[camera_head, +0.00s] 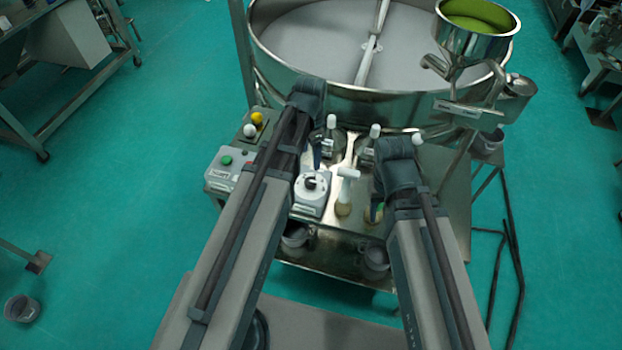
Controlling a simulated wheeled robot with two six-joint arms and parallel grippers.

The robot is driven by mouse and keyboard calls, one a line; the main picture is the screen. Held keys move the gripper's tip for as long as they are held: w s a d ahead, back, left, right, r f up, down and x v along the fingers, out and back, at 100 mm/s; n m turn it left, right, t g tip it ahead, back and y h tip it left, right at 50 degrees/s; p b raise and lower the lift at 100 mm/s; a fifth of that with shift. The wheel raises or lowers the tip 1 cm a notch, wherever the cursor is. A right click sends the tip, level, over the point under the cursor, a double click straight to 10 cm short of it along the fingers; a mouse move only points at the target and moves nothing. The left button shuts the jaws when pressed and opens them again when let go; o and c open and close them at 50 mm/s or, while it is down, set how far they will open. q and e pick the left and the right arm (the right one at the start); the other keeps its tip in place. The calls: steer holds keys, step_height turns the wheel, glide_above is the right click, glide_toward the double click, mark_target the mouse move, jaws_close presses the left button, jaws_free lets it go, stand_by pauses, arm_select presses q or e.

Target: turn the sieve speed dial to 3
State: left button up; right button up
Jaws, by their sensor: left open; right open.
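The speed dial (311,181) is a dark knob on a white round plate, on a white box (308,207) at the front of the steel table. My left gripper (316,158) points down just behind and above the dial, apart from it as far as I can see. It is open and empty, and my forearm partly covers it. My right gripper (377,208) is to the right of the dial, pointing down near the table's front edge, open and empty. The dial's number marks are too small to read.
The large round sieve (300,75) stands behind. A grey control box (222,170) with a green button and a panel with yellow and white knobs (254,122) sit left of the dial. A steel hopper (474,45) is at right.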

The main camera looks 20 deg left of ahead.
mark_target(311, 181)
arm_select(q)
step_height(311, 181, down, 13)
steer(key=b, duration=1.2)
steer(key=shift+r, duration=0.1)
jaws_close()
